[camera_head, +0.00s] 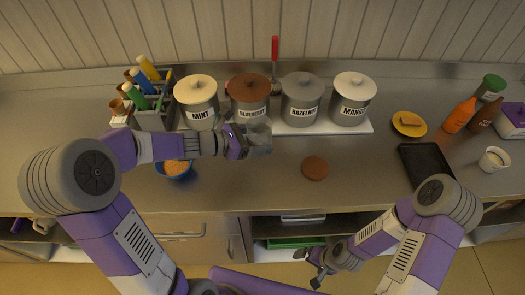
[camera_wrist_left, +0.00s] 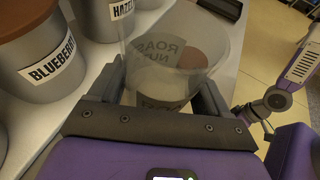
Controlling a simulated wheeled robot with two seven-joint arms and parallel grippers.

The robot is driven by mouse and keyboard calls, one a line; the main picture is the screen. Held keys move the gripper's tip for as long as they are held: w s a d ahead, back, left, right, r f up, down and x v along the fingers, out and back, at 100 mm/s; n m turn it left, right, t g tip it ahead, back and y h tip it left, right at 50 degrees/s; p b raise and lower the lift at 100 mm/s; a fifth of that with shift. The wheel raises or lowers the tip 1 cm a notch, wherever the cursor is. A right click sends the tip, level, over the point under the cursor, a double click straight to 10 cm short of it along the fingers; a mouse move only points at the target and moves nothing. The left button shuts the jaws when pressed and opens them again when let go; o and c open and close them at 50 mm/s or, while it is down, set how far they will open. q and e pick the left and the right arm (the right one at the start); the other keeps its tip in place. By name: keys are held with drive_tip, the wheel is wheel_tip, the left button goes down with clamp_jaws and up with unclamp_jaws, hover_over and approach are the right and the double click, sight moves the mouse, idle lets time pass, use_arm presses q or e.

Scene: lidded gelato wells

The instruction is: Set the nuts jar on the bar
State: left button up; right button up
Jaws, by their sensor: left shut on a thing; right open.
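The nuts jar (camera_head: 261,139) is a clear, see-through container. In the left wrist view the jar (camera_wrist_left: 160,70) carries a dark label reading "ROAST… NU…", partly cut off. My left gripper (camera_head: 243,140) is shut on the jar, its fingers on either side, in front of the Blueberry well. It also shows in the left wrist view (camera_wrist_left: 165,95). The jar seems held above the grey counter (camera_head: 240,182); the gap is hard to judge. A flat brown disc (camera_head: 314,168) lies on the counter to the right of the jar. My right gripper (camera_head: 316,270) is open and empty, low in front of the counter.
Lidded wells stand behind the jar: Mint (camera_head: 197,98), Blueberry (camera_head: 247,97), Hazelnut (camera_head: 301,98) and Mango (camera_head: 352,98). A blue bowl (camera_head: 174,170) sits left, below my left forearm. A black tray (camera_head: 427,167) lies right. Counter around the brown disc is clear.

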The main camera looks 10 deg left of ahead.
use_arm(q)
drive_tip(key=f, duration=0.2)
drive_tip(key=f+b, duration=0.1)
drive_tip(key=f, duration=0.2)
drive_tip(key=shift+s+f+b, duration=0.25)
drive_tip(key=shift+f+b, duration=0.05)
drive_tip(key=shift+b, duration=0.1)
wheel_tip(320, 180, down, 4)
drive_tip(key=shift+r+b, duration=0.1)
drive_tip(key=shift+b, duration=0.6)
drive_tip(key=shift+w, duration=0.1)
drive_tip(key=shift+r, duration=0.1)
drive_tip(key=o, duration=1)
drive_tip(key=shift+f, duration=0.2)
drive_tip(key=shift+r, duration=0.2)
drive_tip(key=shift+a+r, duration=0.2)
drive_tip(key=shift+a, duration=0.1)
drive_tip(key=p+v, duration=0.3)
drive_tip(key=v, duration=0.8)
drive_tip(key=shift+s+a, duration=0.1)
drive_tip(key=shift+s, duration=0.25)
